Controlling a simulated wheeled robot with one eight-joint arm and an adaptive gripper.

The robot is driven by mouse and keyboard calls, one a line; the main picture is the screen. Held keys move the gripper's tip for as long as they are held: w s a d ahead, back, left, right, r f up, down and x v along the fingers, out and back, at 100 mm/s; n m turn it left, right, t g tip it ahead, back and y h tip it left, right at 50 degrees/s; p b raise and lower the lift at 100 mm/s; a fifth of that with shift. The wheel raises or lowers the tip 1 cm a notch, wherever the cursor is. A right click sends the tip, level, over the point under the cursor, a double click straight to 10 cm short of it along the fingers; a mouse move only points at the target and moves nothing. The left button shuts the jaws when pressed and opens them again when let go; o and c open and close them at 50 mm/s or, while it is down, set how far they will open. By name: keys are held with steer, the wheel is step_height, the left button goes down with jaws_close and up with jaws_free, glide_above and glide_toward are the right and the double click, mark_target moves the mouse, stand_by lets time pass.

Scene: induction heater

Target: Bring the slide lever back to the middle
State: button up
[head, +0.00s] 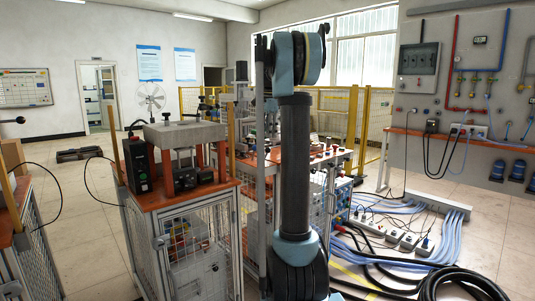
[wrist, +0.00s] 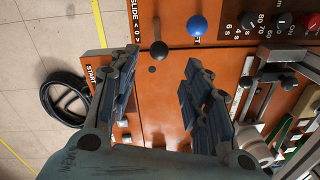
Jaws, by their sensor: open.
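In the wrist view an orange panel carries the printed word SLIDE with a 0 between arrows. My gripper (wrist: 162,72) is open, with one finger on each side and the knob just beyond the gap between the fingertips. The fingers do not visibly touch the knob. I cannot tell how far the lever is from its middle. In the head view the lever cannot be made out and my arm hides part of the orange-topped bench (head: 320,158).
A black dial panel (wrist: 270,20) and metal fixtures (wrist: 262,90) are at the right. A coiled black cable (wrist: 63,98) lies on the floor at the left. Another orange-topped table (head: 160,198) stands left in the head view.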

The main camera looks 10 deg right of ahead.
mark_target(268, 149)
steer(key=f, duration=0.9)
steer(key=shift+w+a+f, duration=0.1)
steer(key=shift+w+f, duration=0.2)
steer(key=shift+f, duration=0.05)
jaws_close()
